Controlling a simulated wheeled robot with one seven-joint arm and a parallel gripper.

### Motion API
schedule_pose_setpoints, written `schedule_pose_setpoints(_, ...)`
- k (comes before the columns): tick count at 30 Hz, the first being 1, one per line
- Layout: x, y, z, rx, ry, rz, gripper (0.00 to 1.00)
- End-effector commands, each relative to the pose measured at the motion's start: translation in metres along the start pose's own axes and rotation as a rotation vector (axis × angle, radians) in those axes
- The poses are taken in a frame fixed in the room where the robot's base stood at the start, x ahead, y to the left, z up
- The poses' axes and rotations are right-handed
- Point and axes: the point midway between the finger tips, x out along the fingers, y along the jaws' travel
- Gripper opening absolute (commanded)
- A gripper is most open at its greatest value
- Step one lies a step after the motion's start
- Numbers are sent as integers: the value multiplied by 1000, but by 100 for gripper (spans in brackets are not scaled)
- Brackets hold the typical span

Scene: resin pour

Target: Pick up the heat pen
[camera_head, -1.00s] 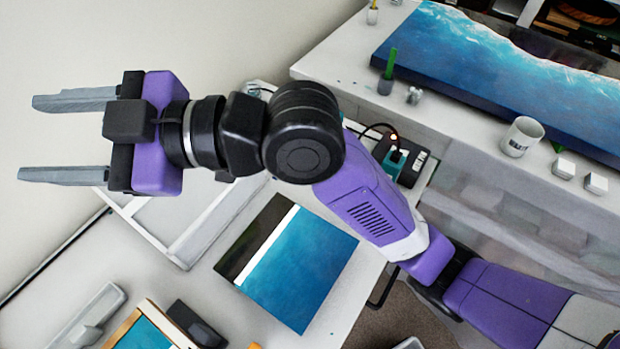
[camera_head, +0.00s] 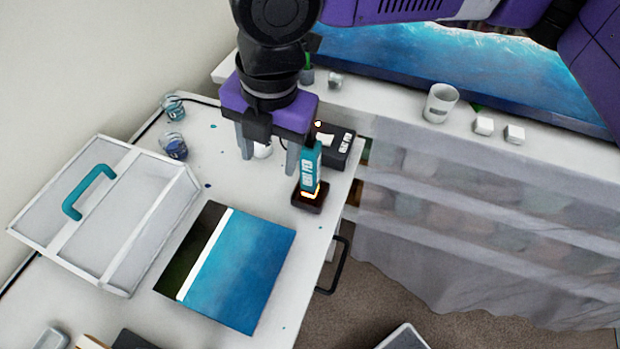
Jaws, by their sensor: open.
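The heat pen (camera_head: 311,165) is teal with pale lettering and a glowing orange lower end. It stands upright in a small dark holder (camera_head: 310,203) near the right edge of the white worktable. My gripper (camera_head: 268,163) points down just left of the pen, its two grey fingers apart. The right finger appears close beside the pen; whether they touch I cannot tell. A small white round item (camera_head: 262,151) shows between the fingers, seemingly behind them on the table.
A black control box (camera_head: 337,147) stands behind the pen. A blue panel (camera_head: 240,275) and a white frame case with teal handle (camera_head: 90,192) lie in front and left. Two glass beakers (camera_head: 174,146) stand at the back left. A white mug (camera_head: 440,103) is on the rear bench.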

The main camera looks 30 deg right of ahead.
Motion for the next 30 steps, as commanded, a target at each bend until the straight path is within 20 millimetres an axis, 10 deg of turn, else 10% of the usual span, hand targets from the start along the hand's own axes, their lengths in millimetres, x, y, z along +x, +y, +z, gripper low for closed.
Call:
schedule_pose_setpoints(14, -7, -36, 40, 5, -104, -135, 55)
schedule_pose_setpoints(30, 53, -42, 49, 5, -103, -136, 55)
